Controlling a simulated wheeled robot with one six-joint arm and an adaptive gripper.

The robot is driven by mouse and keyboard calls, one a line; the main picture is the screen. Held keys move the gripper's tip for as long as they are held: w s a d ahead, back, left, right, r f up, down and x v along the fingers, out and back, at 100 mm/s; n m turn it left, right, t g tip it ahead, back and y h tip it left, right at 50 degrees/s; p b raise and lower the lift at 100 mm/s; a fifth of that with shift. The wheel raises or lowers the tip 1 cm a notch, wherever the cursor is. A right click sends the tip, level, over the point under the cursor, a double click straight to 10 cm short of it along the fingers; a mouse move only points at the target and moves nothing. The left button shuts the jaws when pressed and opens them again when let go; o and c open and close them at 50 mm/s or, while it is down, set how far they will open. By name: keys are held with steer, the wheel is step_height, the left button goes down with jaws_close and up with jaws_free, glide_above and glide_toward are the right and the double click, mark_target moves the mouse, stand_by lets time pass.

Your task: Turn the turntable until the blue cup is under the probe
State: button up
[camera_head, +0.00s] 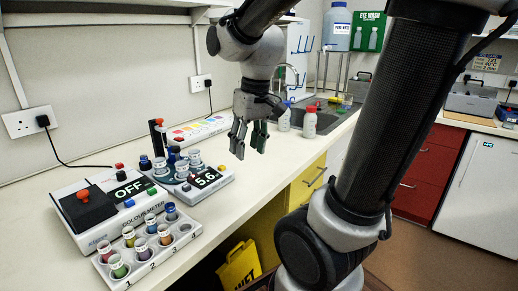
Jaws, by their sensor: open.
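The small turntable device (192,182) with a "5.6" display stands on the bench at the middle left. Several small cups with pale rims sit close together on it. A dark blue piece (145,162) shows at its left edge; I cannot tell whether it is the blue cup. A dark upright post with a red-orange top (157,130) rises at the back; the probe's tip cannot be made out among the cups. My gripper (248,144) is open and empty, fingers pointing down, above the bench to the right of the turntable and apart from it.
A colourimeter (110,205) reading "OFF" stands left of the turntable, with a rack of coloured vials (150,262) in front. A tray with coloured squares (200,130) lies behind. Bottles (310,122) stand by the sink on the right. Bare bench (240,185) lies right of the turntable.

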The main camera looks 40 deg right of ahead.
steer(key=shift+s+d+r+m+t, duration=0.15)
steer(key=shift+s+d, duration=0.1)
steer(key=shift+s, duration=0.65)
steer(key=shift+s+d+m+t, duration=0.15)
steer(key=shift+s+d, duration=0.05)
steer(key=shift+s, duration=0.65)
